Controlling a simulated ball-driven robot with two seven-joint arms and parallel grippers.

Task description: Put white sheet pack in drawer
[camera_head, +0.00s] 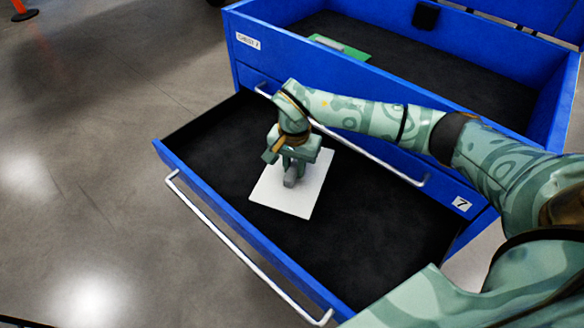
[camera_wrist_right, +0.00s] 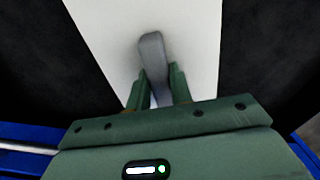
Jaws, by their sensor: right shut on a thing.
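The white sheet pack (camera_head: 311,189) is inside the open blue drawer (camera_head: 215,191), over its black floor. It has a grey handle-like piece (camera_head: 291,176) standing up from its middle. My right gripper (camera_head: 290,172) reaches down over the pack and is shut on that grey piece. The right wrist view shows the pack (camera_wrist_right: 195,45) and the grey piece (camera_wrist_right: 153,58) between the two green fingers (camera_wrist_right: 157,85). I cannot tell whether the pack touches the drawer floor. My left gripper is not in view.
The drawer's silver handle (camera_head: 235,245) runs along its front. The blue chest (camera_head: 270,58) stands behind, its top compartment holding a green item (camera_head: 340,48). A closed drawer's silver handle (camera_head: 360,155) lies below my right forearm.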

